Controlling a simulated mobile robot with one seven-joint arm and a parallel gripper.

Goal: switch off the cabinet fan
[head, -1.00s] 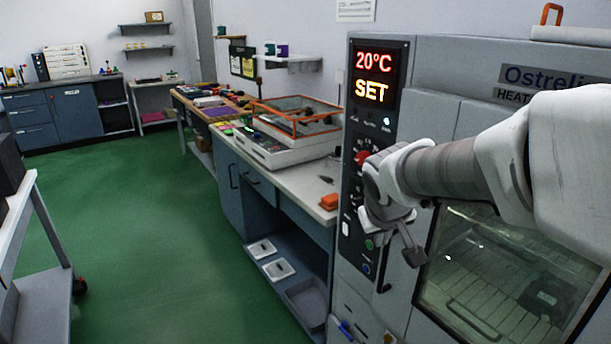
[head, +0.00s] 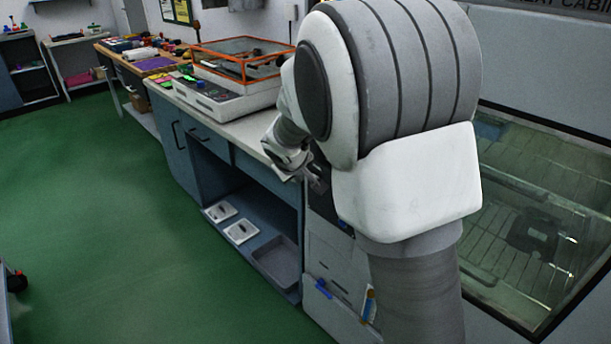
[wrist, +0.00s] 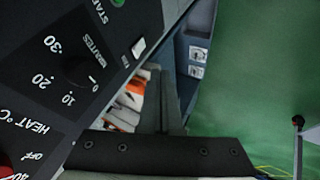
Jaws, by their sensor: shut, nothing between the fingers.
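The heat cabinet (head: 545,60) stands at the right in the head view, with my arm across its control panel. In the wrist view the dark control panel (wrist: 95,35) fills the upper left. A small pale rocker switch (wrist: 138,47) sits near its edge, beside lettering that seems to read FAN. I cannot tell which way the rocker is tipped. My gripper (wrist: 163,75) is shut and empty, its fingers beside the panel edge, apart from the switch in the picture. In the head view my gripper (head: 318,182) is small and partly hidden beside the panel.
The panel also carries a minutes dial (wrist: 85,75), a green button (wrist: 118,2) and a red knob (wrist: 6,168). A bench (head: 262,150) with an orange-framed case (head: 240,62) adjoins the cabinet on the left. The green floor (head: 110,220) is open.

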